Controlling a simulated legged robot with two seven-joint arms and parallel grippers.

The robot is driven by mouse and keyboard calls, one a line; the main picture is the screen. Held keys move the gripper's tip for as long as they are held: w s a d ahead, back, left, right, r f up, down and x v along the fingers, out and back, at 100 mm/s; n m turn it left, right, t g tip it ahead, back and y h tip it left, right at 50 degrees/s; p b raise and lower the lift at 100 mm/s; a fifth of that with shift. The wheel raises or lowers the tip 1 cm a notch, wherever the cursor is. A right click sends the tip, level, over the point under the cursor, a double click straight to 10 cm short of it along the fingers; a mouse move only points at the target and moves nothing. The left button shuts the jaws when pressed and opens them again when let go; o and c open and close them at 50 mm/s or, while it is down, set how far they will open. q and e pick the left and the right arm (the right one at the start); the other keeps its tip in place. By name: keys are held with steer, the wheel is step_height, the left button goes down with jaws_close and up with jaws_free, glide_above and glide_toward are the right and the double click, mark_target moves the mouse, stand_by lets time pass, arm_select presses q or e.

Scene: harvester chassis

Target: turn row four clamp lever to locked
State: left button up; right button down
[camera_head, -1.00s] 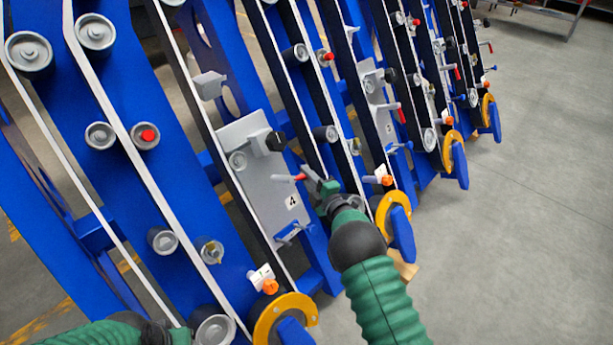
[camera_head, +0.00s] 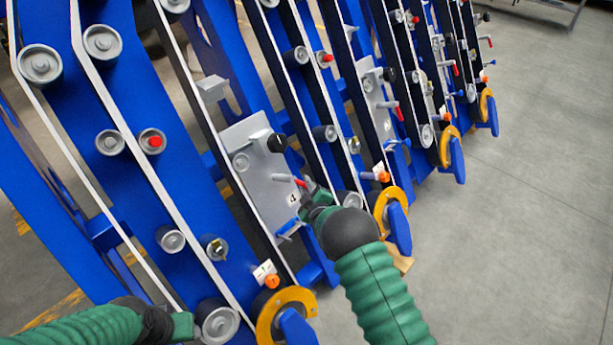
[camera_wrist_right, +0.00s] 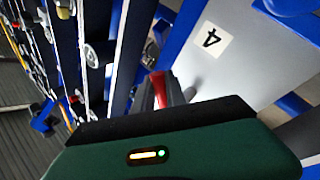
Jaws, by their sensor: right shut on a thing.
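The row four clamp lever (camera_head: 300,183) has a grey shaft and a red grip. It sticks out to the right from a grey plate (camera_head: 262,178) above the "4" label (camera_head: 293,198). My right gripper (camera_head: 307,187) is shut on the red grip at its outer end. In the right wrist view, the red grip of the lever (camera_wrist_right: 159,88) shows between the fingers, beside the "4" label (camera_wrist_right: 211,39). My left gripper (camera_head: 186,326) is at the bottom left, away from the lever. Its fingers are too unclear to tell their state.
A black knob (camera_head: 275,143) sits above the lever on the plate. A blue handle (camera_head: 290,229) is below. A yellow ring (camera_head: 285,312) and an orange knob (camera_head: 272,282) stand at the row's lower end. Further rows with similar levers lie behind. Floor at right is clear.

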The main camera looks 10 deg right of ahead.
steer(key=shift+s+a+f+m+g+h+p, duration=0.35)
steer(key=shift+m+g+p, duration=0.3)
steer(key=shift+m+p, duration=0.5)
steer(key=shift+s+a+f+m+g+h+p, duration=0.1)
steer(key=shift+s+a+m+g+h+p, duration=0.4)
steer(key=shift+m, duration=0.95)
steer(key=shift+s+a+f+m+g+h+p, duration=0.2)
steer(key=shift+s+a+m+g+p, duration=0.3)
steer(key=shift+m+g+p, duration=0.55)
steer(key=shift+f+m, duration=0.1)
steer(key=shift+m, duration=0.25)
steer(key=c, duration=1.4)
jaws_free()
steer(key=shift+o, duration=0.2)
